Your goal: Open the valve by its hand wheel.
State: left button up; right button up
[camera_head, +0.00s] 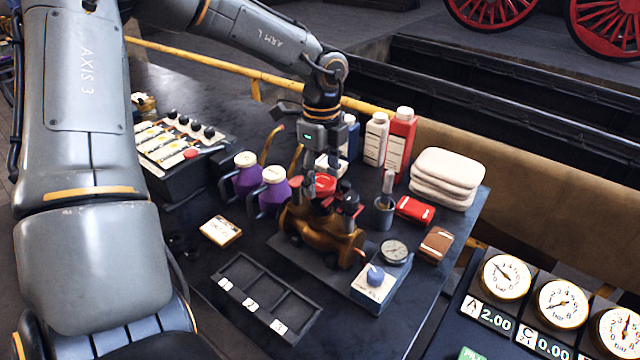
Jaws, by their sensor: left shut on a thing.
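The brass valve (318,232) stands on a dark base plate in the middle of the bench. Its red hand wheel (323,184) is on top and partly hidden behind my fingers. My left gripper (332,199) reaches down from above, over the valve, and is shut on the hand wheel. The exact finger contact is small and partly hidden. My right gripper is not in view.
Purple oil cans (274,190) stand close left of the valve. A slotted tray (265,297) lies in front. Folded cloths (445,178) and a red bottle (401,140) stand behind.

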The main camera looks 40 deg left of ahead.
pick_arm(q)
jog(key=n+b, duration=0.3)
jog(key=shift+f, duration=0.2)
jog(key=shift+r+n+b, duration=0.1)
jog(key=shift+n+b, duration=0.4)
jog(key=shift+r, duration=0.1)
jog(key=shift+f+n+b, duration=0.2)
jog(key=shift+n+b, duration=1.1)
jog(key=shift+n, duration=0.5)
jog(key=shift+r+n+b, duration=0.15)
jog(key=shift+n+b, duration=0.2)
jog(key=shift+n, duration=0.75)
jog(key=o, duration=1.3)
jog(key=shift+o, duration=0.2)
